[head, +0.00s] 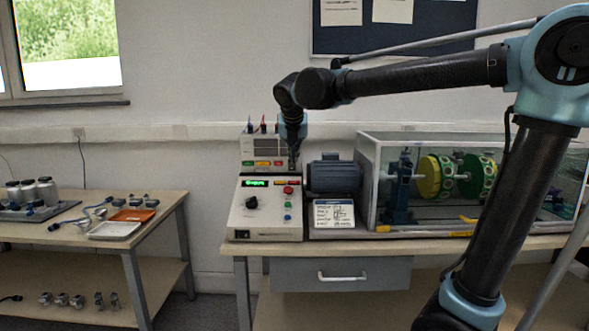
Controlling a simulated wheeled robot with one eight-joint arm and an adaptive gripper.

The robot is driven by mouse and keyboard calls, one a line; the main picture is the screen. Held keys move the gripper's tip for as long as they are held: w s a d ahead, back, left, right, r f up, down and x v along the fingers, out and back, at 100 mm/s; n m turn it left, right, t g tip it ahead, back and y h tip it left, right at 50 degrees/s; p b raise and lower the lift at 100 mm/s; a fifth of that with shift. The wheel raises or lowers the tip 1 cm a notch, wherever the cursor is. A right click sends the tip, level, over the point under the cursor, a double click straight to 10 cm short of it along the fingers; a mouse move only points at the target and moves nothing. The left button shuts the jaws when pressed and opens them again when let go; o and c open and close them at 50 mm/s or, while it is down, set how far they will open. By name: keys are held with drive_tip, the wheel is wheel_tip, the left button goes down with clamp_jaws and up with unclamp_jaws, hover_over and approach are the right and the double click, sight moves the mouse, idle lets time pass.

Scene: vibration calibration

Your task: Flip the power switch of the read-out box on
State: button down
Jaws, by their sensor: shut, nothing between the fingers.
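Two instrument boxes stand at the left end of the right bench. The rear grey box (256,146) has coloured labels low on its front and plugs on top. The front sloped console (240,218) has a lit green display, a black knob (251,203), coloured buttons and a small dark part low on its front (241,234). I cannot tell which box is the read-out box, and the power switch is too small to make out. My gripper (293,163) points down, shut and empty, at the rear box's right side, above the console's back edge. It hides part of the rear box.
A dark motor (335,177) and a white label card (334,213) stand right of the console. A clear-walled case (375,150) with green and yellow discs (428,177) fills the bench's right. A left table (165,208) holds trays and small parts. A floor gap separates the tables.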

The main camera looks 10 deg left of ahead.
approach(292, 178)
drive_tip(key=x, duration=0.3)
drive_tip(key=shift+f, duration=0.45)
drive_tip(key=shift+w+a+f, duration=0.1)
drive_tip(key=shift+w, duration=0.45)
drive_tip(key=shift+w+a+f, duration=0.1)
drive_tip(key=shift+w, duration=0.45)
drive_tip(key=shift+w+a+f, duration=0.15)
drive_tip(key=shift+w+a, duration=0.1)
drive_tip(key=shift+w, duration=0.6)
